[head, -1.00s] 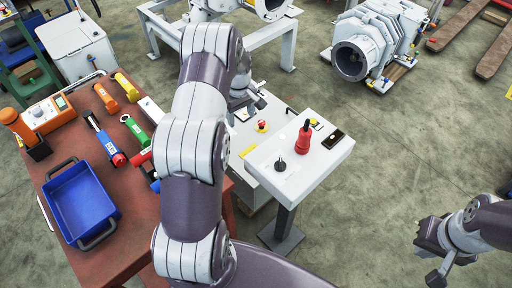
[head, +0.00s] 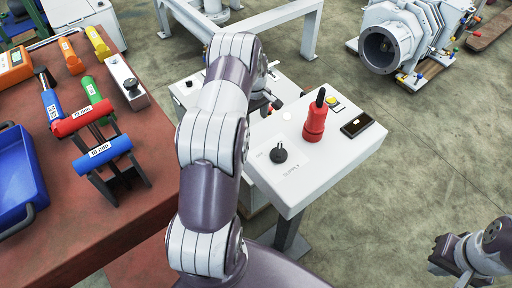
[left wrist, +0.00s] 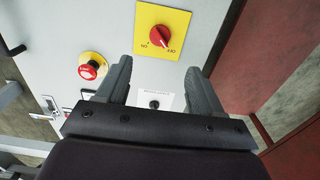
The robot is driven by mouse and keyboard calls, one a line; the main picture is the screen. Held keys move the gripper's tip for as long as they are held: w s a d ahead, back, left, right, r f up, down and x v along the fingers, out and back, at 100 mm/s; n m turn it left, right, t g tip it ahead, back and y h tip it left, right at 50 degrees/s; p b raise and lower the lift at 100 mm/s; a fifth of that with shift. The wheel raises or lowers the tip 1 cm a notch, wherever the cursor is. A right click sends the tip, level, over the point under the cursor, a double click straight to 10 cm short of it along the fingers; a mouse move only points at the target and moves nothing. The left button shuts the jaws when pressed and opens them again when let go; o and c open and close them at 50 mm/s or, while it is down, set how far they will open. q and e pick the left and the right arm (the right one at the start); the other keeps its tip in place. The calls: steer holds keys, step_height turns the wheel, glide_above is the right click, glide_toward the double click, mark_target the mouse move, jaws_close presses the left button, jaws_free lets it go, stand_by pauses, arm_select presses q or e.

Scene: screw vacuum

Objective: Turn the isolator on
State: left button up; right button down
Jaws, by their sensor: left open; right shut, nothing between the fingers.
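The isolator (left wrist: 161,37) is a red rotary knob on a yellow square plate on a pale panel (left wrist: 70,28) in the left wrist view. Small lettering lies below the knob, and a pale mark on it seems to lean to the lower right. My left gripper (left wrist: 159,78) is open, its two fingers apart and pointing towards the panel. The knob shows just beyond the gap between the fingertips, with nothing held. In the head view my left gripper (head: 264,103) is partly hidden by my arm, and I cannot make out the isolator there. My right gripper (head: 446,262) is shut and empty at the lower right.
A red emergency button (left wrist: 90,68) on a yellow base sits left of the isolator. A pale console (head: 330,160) carries a red tool (head: 315,118), a black knob (head: 278,153) and a dark device (head: 357,124). A brown table (head: 100,222) with tools stands left.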

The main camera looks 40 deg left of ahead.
arm_select(q)
step_height(320, 180, down, 12)
steer(key=b, duration=0.2)
steer(key=shift+f+b, duration=0.25)
steer(key=shift+b, duration=0.05)
